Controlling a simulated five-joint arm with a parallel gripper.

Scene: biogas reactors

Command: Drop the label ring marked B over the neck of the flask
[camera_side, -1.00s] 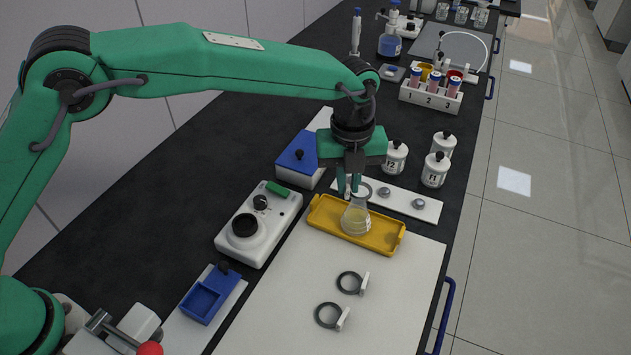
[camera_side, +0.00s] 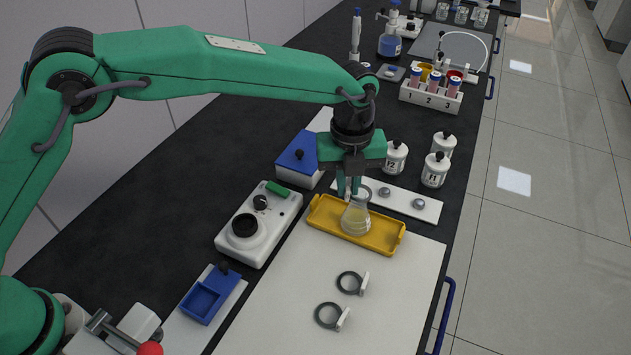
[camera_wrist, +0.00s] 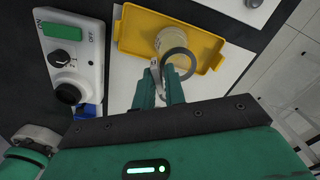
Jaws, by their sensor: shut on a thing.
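My gripper (camera_side: 348,188) is shut on a dark grey label ring by its light tab, and holds it at the top of the flask. The held ring (camera_wrist: 180,64) looks offset from the flask's middle in the wrist view; I cannot tell if it is around the neck. Its letter cannot be read. The clear flask (camera_side: 356,220) with pale yellow liquid stands upright in a yellow tray (camera_side: 318,220); it also shows in the wrist view (camera_wrist: 168,40). Two more dark rings with white tabs lie on the white mat, one farther (camera_side: 342,289) and one nearer (camera_side: 320,322).
A white device with a black knob (camera_side: 262,240) stands left of the tray. Behind the tray lies a white strip with round metal pieces (camera_side: 430,209), with white bottles (camera_side: 434,172) beyond. A blue-lidded box (camera_side: 297,160) is back left. The near mat (camera_side: 400,290) has free room.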

